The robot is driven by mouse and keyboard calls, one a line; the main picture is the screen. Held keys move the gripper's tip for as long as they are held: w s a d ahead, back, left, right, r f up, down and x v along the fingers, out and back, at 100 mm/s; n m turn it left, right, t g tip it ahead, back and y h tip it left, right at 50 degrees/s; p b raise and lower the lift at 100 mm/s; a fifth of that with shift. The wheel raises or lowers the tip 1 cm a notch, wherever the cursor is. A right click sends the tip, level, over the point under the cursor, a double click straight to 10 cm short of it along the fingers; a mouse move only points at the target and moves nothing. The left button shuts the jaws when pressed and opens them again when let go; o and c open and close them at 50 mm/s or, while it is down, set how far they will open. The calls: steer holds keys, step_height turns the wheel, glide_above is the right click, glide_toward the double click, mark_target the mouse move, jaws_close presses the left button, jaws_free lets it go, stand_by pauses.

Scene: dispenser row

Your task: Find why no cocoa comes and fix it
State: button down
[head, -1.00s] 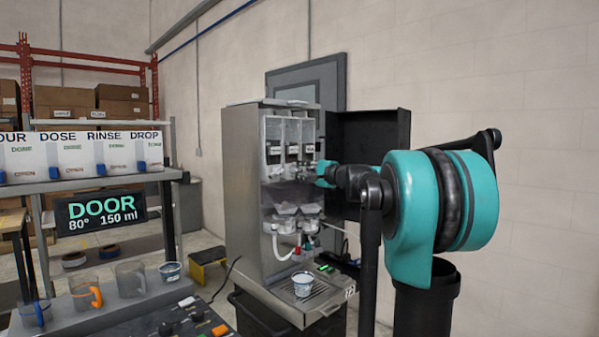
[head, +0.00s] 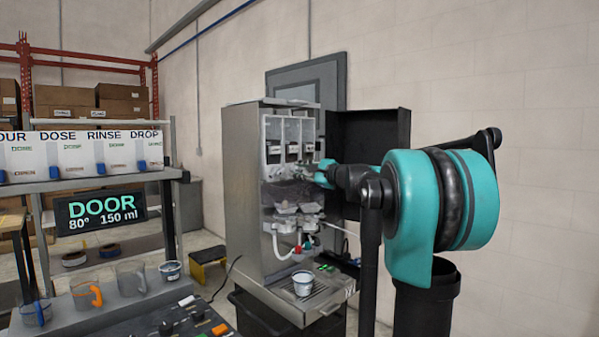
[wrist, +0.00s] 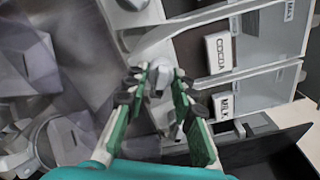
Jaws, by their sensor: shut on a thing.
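The dispenser (head: 245,180) stands with its dark door (head: 370,150) open to the right. Upright canisters are side by side inside; the wrist view shows the cocoa canister (wrist: 250,40) and the milk canister (wrist: 262,92), both with readable labels. My gripper (head: 318,176) is at the canisters' lower front. In the wrist view, my gripper (wrist: 163,82) has its green fingers shut on a small pale grey part (wrist: 160,76) by the cocoa canister's lower end. The fingers partly hide this part, so I cannot tell exactly what it is. A display sign (head: 100,210) reads DOOR, 80°, 150 ml.
A cup (head: 303,283) stands on the drip tray (head: 325,300). Mixing bowls and white hoses (head: 276,243) sit below the canisters. A shelf at left holds mugs (head: 84,296) and a small tub (head: 171,272). A control panel (head: 185,320) lies in front.

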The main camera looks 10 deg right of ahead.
steer(key=c, duration=1.6)
jaws_free()
steer(key=v, duration=1.2)
